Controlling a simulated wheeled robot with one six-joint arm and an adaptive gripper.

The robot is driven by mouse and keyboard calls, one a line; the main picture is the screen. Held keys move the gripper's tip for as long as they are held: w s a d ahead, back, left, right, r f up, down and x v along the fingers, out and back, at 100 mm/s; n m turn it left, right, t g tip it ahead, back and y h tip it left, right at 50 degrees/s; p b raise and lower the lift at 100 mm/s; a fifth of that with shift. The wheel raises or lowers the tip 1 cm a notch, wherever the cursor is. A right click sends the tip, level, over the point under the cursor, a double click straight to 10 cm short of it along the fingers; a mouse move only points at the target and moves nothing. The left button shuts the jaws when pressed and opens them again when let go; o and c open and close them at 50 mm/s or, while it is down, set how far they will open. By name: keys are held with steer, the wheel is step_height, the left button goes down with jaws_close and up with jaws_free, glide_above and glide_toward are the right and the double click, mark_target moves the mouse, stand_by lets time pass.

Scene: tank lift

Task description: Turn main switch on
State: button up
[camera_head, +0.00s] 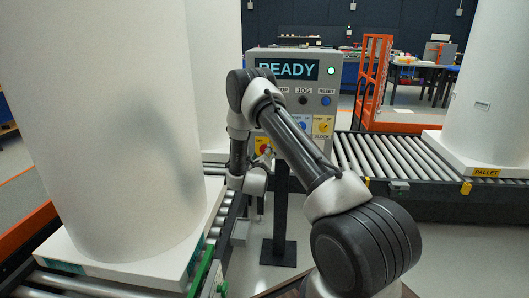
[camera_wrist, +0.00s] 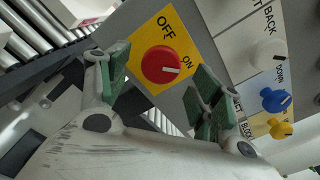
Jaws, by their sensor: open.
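The main switch is a red round knob (camera_wrist: 161,65) on a yellow plate (camera_wrist: 142,51) marked OFF and ON in the wrist view. Its white mark points right, just below the ON label. In the head view its yellow plate and red knob (camera_head: 263,146) show partly behind my arm, low on the left of the grey control panel (camera_head: 317,84). My gripper (camera_wrist: 163,80) is open, its green-padded fingers on either side of the knob in the wrist view. No contact shows, and I cannot tell the gap to the panel. In the head view the fingers are not clear.
The panel display (camera_head: 288,69) reads READY, with a lit green lamp (camera_head: 331,71). Right of the switch are a blue knob (camera_wrist: 275,100), a yellow knob (camera_wrist: 281,129) and a white knob (camera_wrist: 268,54). A large white tank (camera_head: 110,120) stands left; a roller conveyor (camera_head: 385,157) runs right.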

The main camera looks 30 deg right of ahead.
steer(key=v, duration=0.8)
